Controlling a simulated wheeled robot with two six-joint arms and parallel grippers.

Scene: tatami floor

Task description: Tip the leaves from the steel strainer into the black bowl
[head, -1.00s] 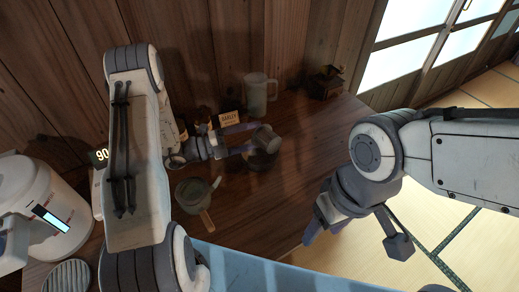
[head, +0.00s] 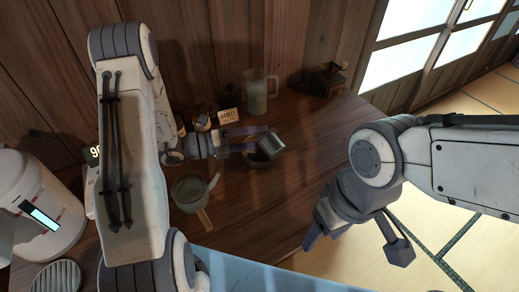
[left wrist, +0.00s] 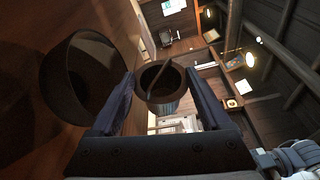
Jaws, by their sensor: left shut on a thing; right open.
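My left gripper (head: 258,141) is shut on the steel strainer (head: 271,146), a small grey cup. It holds the strainer tilted, close over the black bowl (head: 257,163), which is mostly hidden behind it in the head view. In the left wrist view the strainer (left wrist: 163,88) is between the two fingers, with a thin bar across its dark mouth. The bowl (left wrist: 60,75) is to its left there, its dark inside showing. I cannot make out leaves in either. My right gripper (head: 311,238) is open and empty, off the table's front right edge.
A grey-green pot (head: 188,190) with a wooden handle stands left of the bowl. A barley card (head: 229,116), a clear pitcher (head: 257,98) and a dark wooden box (head: 328,82) stand along the back. A white boiler (head: 40,195) is far left. The table's right side is clear.

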